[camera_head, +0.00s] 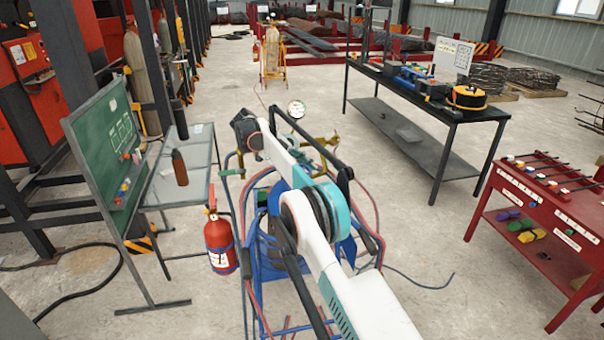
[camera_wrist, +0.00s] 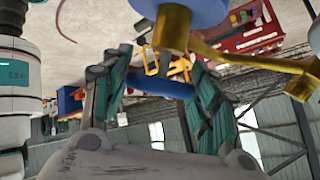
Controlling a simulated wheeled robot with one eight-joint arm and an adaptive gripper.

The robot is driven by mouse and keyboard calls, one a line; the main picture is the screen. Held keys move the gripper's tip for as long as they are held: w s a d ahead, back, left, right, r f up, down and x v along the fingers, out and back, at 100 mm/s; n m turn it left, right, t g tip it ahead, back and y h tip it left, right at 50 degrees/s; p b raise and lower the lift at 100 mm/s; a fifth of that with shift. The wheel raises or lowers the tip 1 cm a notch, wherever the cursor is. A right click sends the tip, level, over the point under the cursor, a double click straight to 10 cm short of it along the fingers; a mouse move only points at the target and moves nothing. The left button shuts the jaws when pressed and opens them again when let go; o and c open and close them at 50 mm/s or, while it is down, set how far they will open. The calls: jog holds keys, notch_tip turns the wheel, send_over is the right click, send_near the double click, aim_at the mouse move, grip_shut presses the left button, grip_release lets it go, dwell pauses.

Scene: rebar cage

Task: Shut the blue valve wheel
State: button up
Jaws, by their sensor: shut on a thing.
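The blue valve wheel (camera_wrist: 158,84) shows in the wrist view as a blue bar across the gap between my fingers. My gripper (camera_wrist: 158,88) has its green-padded fingers closed in on either side of it. The brass valve body (camera_wrist: 173,28) rises in front of it, and a brass pipe (camera_wrist: 250,62) runs off to the right. Brass fittings (camera_head: 322,148) and a round gauge (camera_head: 296,109) show beside the arm.
A black workbench (camera_head: 425,145) and a red tool table (camera_head: 545,220) stand right. Red and blue hoses loop around the rig. Open floor lies between.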

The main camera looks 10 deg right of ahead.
jog(key=shift+f, duration=0.1)
jog(key=o, duration=1.1)
jog(key=shift+c, duration=0.2)
jog(key=shift+f+n+h+b, duration=0.1)
jog(key=shift+n+h+b, duration=0.2)
jog(key=shift+b, duration=0.55)
